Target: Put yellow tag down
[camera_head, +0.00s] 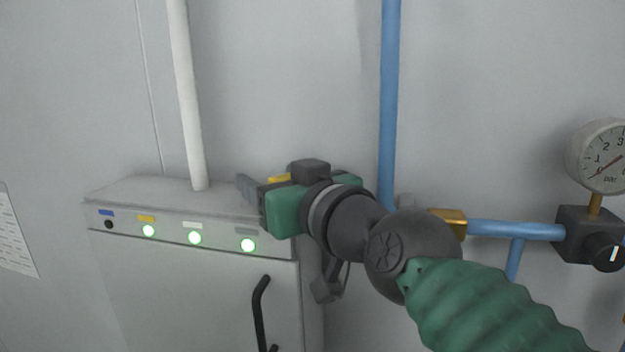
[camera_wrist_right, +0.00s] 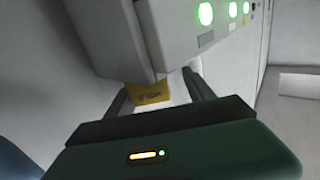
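The yellow tag (camera_wrist_right: 148,94) shows in the right wrist view between the two fingers of my right gripper (camera_wrist_right: 160,93), at the edge of the cabinet's top. The fingers stand apart, with a clear gap between the tag and the right-hand finger. I cannot tell whether the tag touches the other finger. In the head view my right gripper (camera_head: 248,188) is at the right end of the cabinet top, and a small yellow patch (camera_head: 279,179) shows at it. My left gripper is in neither view.
The grey cabinet (camera_head: 140,222) has several lit green lights and a black door handle (camera_head: 260,312). A white pipe (camera_head: 188,100) rises from its top. A blue pipe (camera_head: 390,100) stands behind my right arm, with a pressure gauge (camera_head: 600,158) at far right.

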